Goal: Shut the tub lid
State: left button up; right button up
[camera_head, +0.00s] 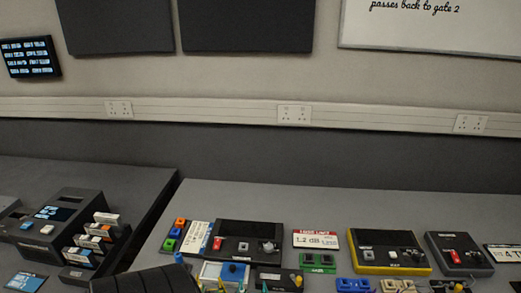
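I cannot pick out the tub or its lid with certainty. A dark ribbed panel (145,281) rises at the bottom edge, left of centre, and most of it is cut off; I cannot tell whether it is a lid. Just right of it is a small light blue and white box (223,274) with small coloured items around it, also partly cut off. Neither of my grippers is in view.
A yellow-edged device (388,251), dark devices (247,240) and a red-white sign (316,240) stand on the grey bench (345,205). A dark card-holding machine (70,222) stands on the left desk. A gap separates desk and bench. The bench's back strip is clear.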

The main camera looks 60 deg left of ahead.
aim_at(232, 272)
jog(key=u, duration=2.05)
